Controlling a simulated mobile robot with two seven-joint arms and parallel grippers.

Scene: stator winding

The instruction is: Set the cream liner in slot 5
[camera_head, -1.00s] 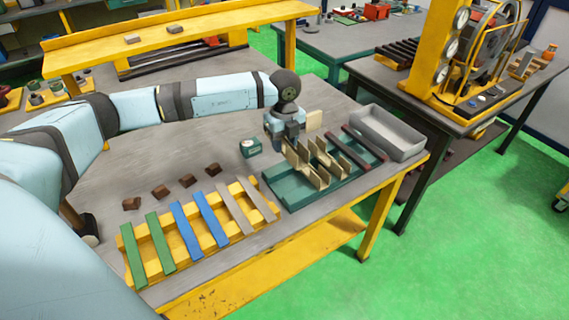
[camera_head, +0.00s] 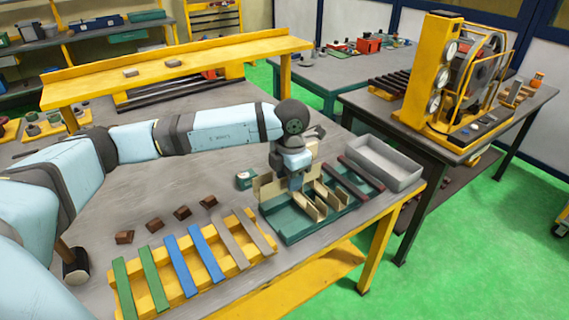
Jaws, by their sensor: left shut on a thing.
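A green slotted holder (camera_head: 290,235) lies on the grey table with cream liners (camera_head: 308,206) standing in it. My left gripper (camera_head: 295,184) points down over the holder's back left part, among cream pieces. It is shut on a cream piece, mostly hidden by the fingers and the neighbouring liners. I cannot tell which slot it is over or whether it touches the holder. Another cream face (camera_head: 264,188) shows left of the fingers. My right gripper is not in view.
A yellow rack (camera_head: 153,292) with green, blue and grey strips lies in front left. Several brown blocks (camera_head: 182,213) lie behind it. A small green box (camera_head: 246,180) stands left of the gripper. Dark rods (camera_head: 360,174) and an empty grey bin (camera_head: 385,165) are on the right.

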